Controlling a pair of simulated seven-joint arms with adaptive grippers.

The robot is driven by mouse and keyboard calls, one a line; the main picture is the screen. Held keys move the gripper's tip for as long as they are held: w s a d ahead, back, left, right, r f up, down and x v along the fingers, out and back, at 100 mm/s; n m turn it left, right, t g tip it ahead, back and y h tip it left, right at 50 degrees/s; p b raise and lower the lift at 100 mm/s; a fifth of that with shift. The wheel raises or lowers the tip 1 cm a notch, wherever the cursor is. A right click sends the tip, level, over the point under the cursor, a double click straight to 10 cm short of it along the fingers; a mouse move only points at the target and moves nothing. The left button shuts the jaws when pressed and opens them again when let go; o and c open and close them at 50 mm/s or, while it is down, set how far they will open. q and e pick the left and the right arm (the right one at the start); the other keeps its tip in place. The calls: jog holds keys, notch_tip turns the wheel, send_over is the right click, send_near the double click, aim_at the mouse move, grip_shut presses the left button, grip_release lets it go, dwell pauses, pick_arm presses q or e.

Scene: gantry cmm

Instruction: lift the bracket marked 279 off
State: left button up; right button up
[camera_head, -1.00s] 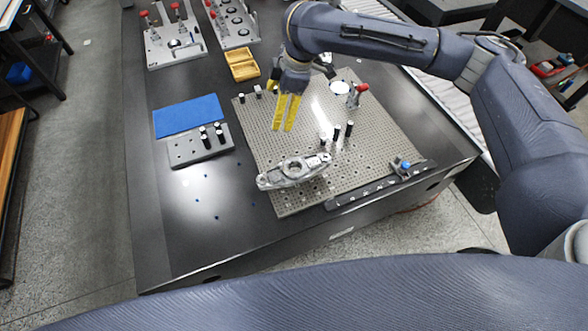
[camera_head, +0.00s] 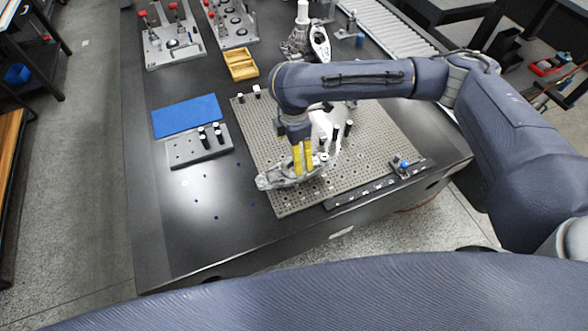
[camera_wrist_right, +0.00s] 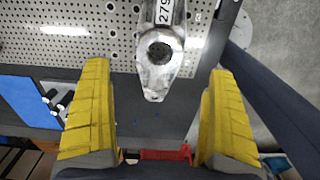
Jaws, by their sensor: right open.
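The silver metal bracket (camera_head: 275,179) lies on the perforated fixture plate (camera_head: 345,180) near its front left. In the right wrist view, the bracket (camera_wrist_right: 158,75) carries a white label reading 279 (camera_wrist_right: 165,12) and has a dark round hole. My right gripper (camera_head: 303,172) is over the bracket in the head view and hides part of it. In the right wrist view its yellow fingers (camera_wrist_right: 158,115) are wide apart, one on each side of the bracket's end, with nothing between them gripped. Whether the fingers touch the bracket cannot be told. My left gripper is not in view.
Black-and-white posts (camera_head: 348,128) stand on the plate behind the bracket. A small blue-topped clamp (camera_head: 403,164) sits at the plate's right edge. A grey block with pins (camera_head: 190,150), a blue mat (camera_head: 188,115) and a yellow tray (camera_head: 241,64) lie to the left.

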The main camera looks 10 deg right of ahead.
jog(key=shift+f, duration=4.5)
jog(key=shift+c, duration=0.5)
jog(key=c, duration=1.6)
